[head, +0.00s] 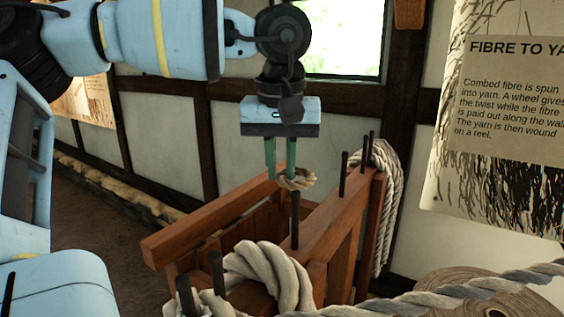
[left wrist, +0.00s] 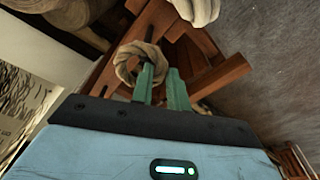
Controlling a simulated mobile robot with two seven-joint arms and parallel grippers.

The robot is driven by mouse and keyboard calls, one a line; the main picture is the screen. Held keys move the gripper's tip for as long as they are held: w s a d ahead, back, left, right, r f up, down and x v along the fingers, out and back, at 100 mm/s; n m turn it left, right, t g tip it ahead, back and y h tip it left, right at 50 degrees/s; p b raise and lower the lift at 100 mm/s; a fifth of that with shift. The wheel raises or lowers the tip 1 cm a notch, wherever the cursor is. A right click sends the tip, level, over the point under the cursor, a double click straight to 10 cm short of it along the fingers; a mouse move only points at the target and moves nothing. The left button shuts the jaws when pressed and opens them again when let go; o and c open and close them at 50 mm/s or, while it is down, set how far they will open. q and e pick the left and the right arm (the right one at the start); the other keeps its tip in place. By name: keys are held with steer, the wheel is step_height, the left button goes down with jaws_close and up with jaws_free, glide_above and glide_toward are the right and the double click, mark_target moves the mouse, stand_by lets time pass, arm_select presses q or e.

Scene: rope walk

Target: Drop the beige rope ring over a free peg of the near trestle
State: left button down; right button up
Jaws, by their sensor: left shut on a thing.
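The beige rope ring (head: 307,181) hangs from the green fingers of my left gripper (head: 281,160), which is shut on its side. In the head view the ring appears level with the top of a dark peg (head: 295,222) on the wooden trestle (head: 330,219). I cannot tell whether the peg tip is inside the ring or just behind or below it. In the left wrist view the ring (left wrist: 122,68) lies beside the fingers (left wrist: 164,88), roughly round, with wood seen behind it. My right gripper is not in view.
Bare pegs (head: 343,174) stand farther along the beam. A pale rope hank (head: 391,205) hangs at its far end. A thick rope coil (head: 270,272) lies by the near pegs (head: 216,272). A grey rope (head: 450,296) crosses the lower right.

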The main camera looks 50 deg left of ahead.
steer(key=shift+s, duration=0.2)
arm_select(q)
steer(key=shift+f, duration=0.15)
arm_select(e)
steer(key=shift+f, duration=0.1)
arm_select(q)
steer(key=shift+f, duration=0.35)
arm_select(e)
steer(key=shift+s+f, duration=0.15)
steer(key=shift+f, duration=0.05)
arm_select(q)
steer(key=shift+f+b, duration=0.4)
steer(key=shift+f, duration=0.05)
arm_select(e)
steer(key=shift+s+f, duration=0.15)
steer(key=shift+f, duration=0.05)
arm_select(q)
steer(key=c, duration=1.8)
jaws_free()
steer(key=o, duration=0.5)
steer(key=shift+s+a, duration=0.1)
steer(key=shift+s, duration=0.05)
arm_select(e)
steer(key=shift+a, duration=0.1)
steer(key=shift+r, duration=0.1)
